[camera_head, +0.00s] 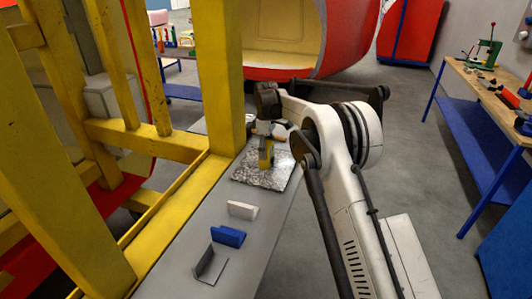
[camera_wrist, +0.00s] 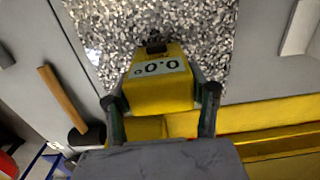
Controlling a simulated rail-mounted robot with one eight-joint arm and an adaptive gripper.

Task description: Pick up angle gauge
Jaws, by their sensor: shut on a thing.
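The angle gauge (camera_wrist: 160,88) is a yellow block with a display reading 0.0. In the wrist view it sits between the two fingers of my gripper (camera_wrist: 162,98), which is shut on it. In the head view the yellow gauge (camera_head: 266,155) shows below my gripper (camera_head: 266,138), at the speckled plate (camera_head: 262,179). I cannot tell whether the gauge touches the plate. The fingers are small and partly hidden in the head view.
A white block (camera_head: 242,209), a blue block (camera_head: 228,236) and a grey angle piece (camera_head: 210,265) stand on the grey bench (camera_head: 180,262). Yellow posts (camera_head: 220,75) rise along its left side. A hammer (camera_wrist: 62,98) shows in the wrist view.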

